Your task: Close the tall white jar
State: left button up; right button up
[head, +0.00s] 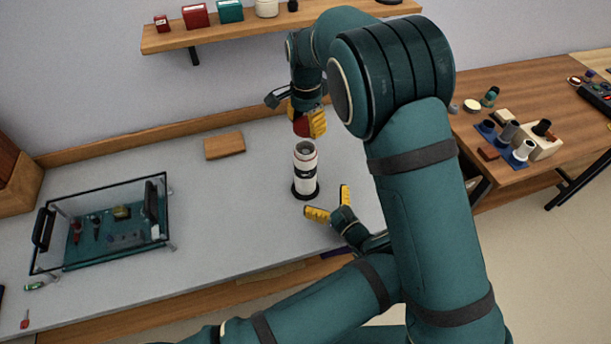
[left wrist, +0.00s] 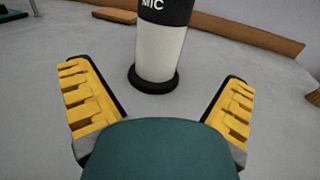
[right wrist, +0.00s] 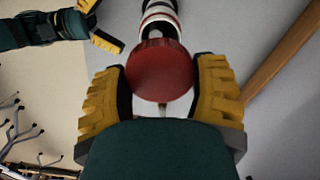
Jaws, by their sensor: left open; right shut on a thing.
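The tall white jar (head: 305,170) stands upright on the grey table with its top open. It has a black band and a black base ring; its lower part shows in the left wrist view (left wrist: 158,55), and its top shows in the right wrist view (right wrist: 159,16). My right gripper (head: 308,122) is shut on a red round lid (head: 301,126), held above the jar and apart from it. The lid's flat face fills the middle of the right wrist view (right wrist: 160,70). My left gripper (head: 330,205) is open and empty, low beside the jar's base, with its fingers spread.
A clear glass-sided case (head: 105,225) with small items stands at the left of the table. A wooden block (head: 224,146) lies behind the jar. A wall shelf (head: 250,32) runs above. A wooden side table (head: 530,85) holds several small parts. Table around the jar is clear.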

aim_at(303, 174)
pick_arm(q)
jog(key=x, duration=1)
jog(key=shift+w+a, duration=0.25)
jog(key=shift+c, duration=0.3)
jog(key=c, duration=1.3)
